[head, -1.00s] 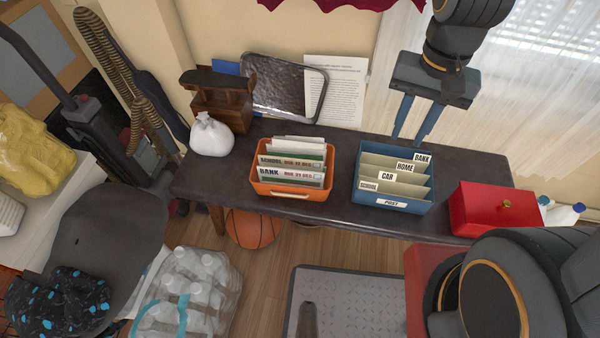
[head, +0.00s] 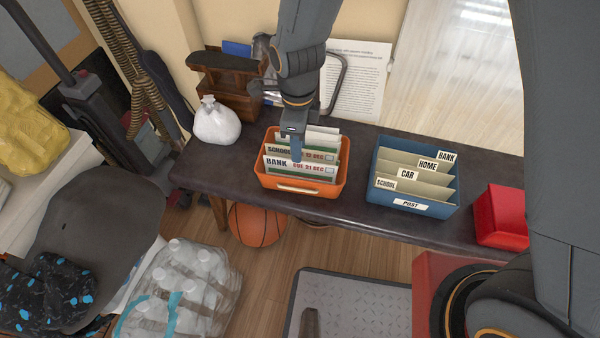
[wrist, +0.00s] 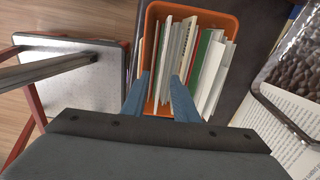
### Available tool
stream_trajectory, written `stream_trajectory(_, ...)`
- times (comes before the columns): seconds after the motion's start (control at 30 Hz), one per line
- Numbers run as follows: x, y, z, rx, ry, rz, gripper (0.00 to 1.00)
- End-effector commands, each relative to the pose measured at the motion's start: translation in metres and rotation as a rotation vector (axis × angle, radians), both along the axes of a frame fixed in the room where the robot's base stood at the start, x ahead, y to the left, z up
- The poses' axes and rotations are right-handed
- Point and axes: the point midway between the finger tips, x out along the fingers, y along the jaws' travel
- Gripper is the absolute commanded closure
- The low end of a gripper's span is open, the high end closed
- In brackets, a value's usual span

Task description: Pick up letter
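Several upright letters (head: 312,145) stand in an orange tote (head: 300,187) on the dark table. The front one reads "BANK" (head: 277,163) with a red date, and one behind it reads "SCHOOL" (head: 279,148). The tote also shows in the wrist view (wrist: 152,30), with white, cream and green letter edges (wrist: 207,60). My gripper (head: 296,155) points down over the tote, its fingers in front of part of the letters. In the wrist view my gripper (wrist: 160,77) has its fingers apart, with letter edges beneath and between them. I cannot tell whether the fingertips touch any letter.
A blue tote (head: 411,205) marked "POST" has dividers labelled school, car, home and bank. A red box (head: 498,215) stands to its right. A white bag (head: 216,125) and a wooden organizer (head: 226,85) are at the left. Bare table (head: 358,190) lies between the totes.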

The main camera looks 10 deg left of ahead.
Motion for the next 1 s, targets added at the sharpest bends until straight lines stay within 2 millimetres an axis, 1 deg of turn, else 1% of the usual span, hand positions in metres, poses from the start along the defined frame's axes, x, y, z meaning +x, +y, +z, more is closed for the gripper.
stream_trajectory(0.03, 0.000, 0.000, -0.007, -0.002, 0.002, -0.001, 0.73)
stream_trajectory(0.27, 0.001, -0.002, -0.029, -0.001, 0.001, 0.000, 0.73)
stream_trajectory(0.4, 0.003, -0.005, -0.051, -0.002, 0.002, 0.000, 0.73)
stream_trajectory(0.5, 0.003, -0.004, -0.063, -0.002, 0.003, 0.001, 0.73)
stream_trajectory(0.63, 0.003, -0.004, -0.070, 0.000, 0.000, 0.001, 0.73)
stream_trajectory(0.83, 0.003, -0.004, -0.070, 0.000, 0.000, 0.001, 0.73)
stream_trajectory(0.87, 0.003, -0.004, -0.070, 0.000, 0.000, 0.001, 0.75)
stream_trajectory(1.0, 0.003, -0.004, -0.070, 0.000, 0.000, 0.001, 0.99)
